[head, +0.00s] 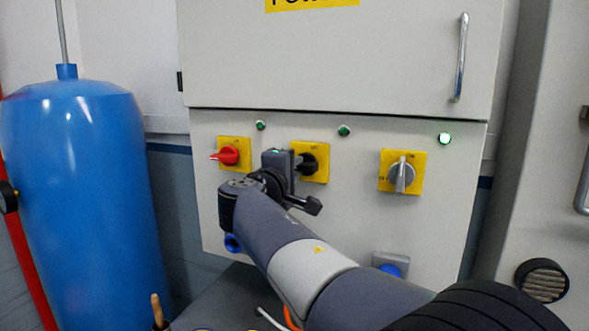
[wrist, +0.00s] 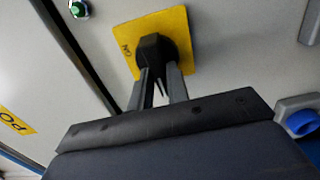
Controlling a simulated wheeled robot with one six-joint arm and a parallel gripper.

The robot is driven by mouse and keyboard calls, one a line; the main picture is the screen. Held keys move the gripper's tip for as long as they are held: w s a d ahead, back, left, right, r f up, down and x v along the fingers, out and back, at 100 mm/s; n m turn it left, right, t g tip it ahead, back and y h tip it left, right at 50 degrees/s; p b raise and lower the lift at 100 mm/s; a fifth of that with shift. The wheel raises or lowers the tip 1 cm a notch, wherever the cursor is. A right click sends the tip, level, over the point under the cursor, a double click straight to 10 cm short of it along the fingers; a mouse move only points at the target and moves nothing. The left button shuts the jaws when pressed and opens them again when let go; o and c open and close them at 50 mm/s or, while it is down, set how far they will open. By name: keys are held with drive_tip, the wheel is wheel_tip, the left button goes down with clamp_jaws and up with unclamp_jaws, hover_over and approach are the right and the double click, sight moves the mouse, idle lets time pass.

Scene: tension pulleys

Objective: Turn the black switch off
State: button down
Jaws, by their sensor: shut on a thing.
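The black switch (head: 308,163) sits on a yellow square plate (head: 321,150) in the middle of the grey cabinet's lower panel. In the wrist view the black switch (wrist: 154,52) shows at the far end of my gripper's fingers, with the yellow plate (wrist: 183,27) behind it. My gripper (wrist: 160,82) is shut on the switch knob, one finger on each side. In the head view my gripper (head: 294,165) reaches the switch from the left and hides part of it. The switch's exact angle is hard to tell.
A red switch (head: 229,155) is close on the left, and a grey switch (head: 402,174) is on the right. Small green lamps sit above; the right lamp (head: 445,138) is lit. A blue tank (head: 85,200) stands left. A door handle (head: 460,57) is above.

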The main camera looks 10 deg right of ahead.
drive_tip(key=c, duration=1.4)
unclamp_jaws()
drive_tip(key=shift+o, duration=0.2)
drive_tip(key=b+v, duration=0.2)
drive_tip(key=v, duration=0.8)
drive_tip(key=shift+s+a, duration=0.25)
drive_tip(key=shift+s, duration=0.1)
drive_tip(key=p+x, duration=0.2)
drive_tip(key=x, duration=0.9)
